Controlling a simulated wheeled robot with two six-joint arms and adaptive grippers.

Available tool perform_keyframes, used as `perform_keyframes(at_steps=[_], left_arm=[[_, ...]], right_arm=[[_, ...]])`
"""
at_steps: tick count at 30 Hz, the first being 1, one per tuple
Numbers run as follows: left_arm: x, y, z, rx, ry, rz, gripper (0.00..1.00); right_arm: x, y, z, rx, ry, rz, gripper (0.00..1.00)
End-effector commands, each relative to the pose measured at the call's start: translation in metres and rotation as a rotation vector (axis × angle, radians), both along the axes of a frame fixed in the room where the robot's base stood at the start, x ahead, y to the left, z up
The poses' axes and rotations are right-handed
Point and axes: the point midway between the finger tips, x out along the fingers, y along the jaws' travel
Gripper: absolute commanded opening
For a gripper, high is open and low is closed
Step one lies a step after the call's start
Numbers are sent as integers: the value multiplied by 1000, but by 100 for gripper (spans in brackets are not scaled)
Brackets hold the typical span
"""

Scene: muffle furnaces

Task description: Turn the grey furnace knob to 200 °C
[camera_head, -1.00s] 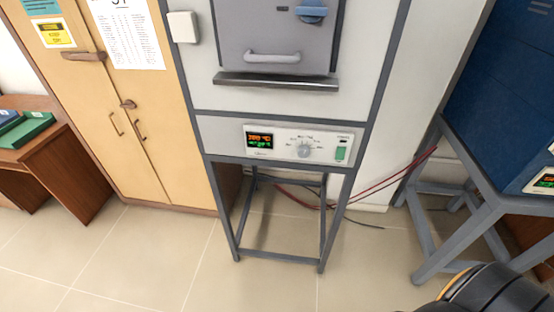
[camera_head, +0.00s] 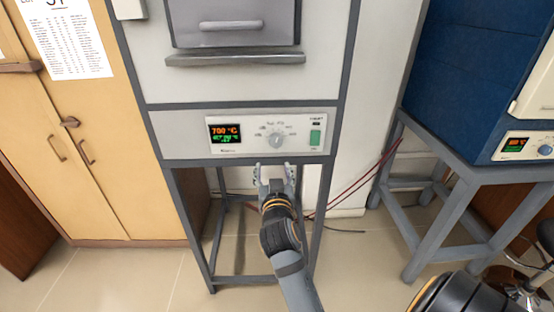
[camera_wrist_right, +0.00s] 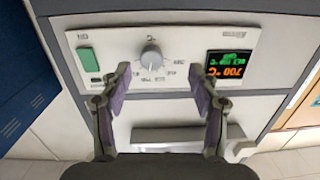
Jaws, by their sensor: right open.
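The grey furnace (camera_head: 250,85) stands on a grey frame with its control panel (camera_head: 240,148) below the door ledge. Its grey knob (camera_head: 276,140) sits on a printed dial between a display (camera_head: 224,132) and a green switch (camera_head: 315,138). The display reads 700 °C in orange. My right gripper (camera_head: 274,168) is open and empty just below the knob, fingers pointing at the panel. In the right wrist view the knob (camera_wrist_right: 152,57) lies ahead, between and beyond the open fingertips (camera_wrist_right: 160,78), apart from them. My left gripper is not in view.
A blue furnace (camera_head: 470,70) on a grey stand (camera_head: 450,205) is on the right. A yellow cabinet (camera_head: 75,150) stands on the left. Red cables (camera_head: 365,188) run behind the frame. Tiled floor in front is mostly clear.

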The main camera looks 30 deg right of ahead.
Motion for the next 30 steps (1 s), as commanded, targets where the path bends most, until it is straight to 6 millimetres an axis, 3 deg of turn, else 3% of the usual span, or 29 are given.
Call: perform_keyframes(at_steps=[3,10,15,24,30], left_arm=[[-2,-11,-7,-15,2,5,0],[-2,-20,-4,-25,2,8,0],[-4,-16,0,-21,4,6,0],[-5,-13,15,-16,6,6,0],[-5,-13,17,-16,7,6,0]], right_arm=[[-13,-9,21,8,-55,-35,62],[-8,-11,26,5,-59,-34,62],[10,-24,28,-3,-59,-36,62],[62,-55,27,4,-56,-36,62],[75,-63,25,7,-58,-35,62]])
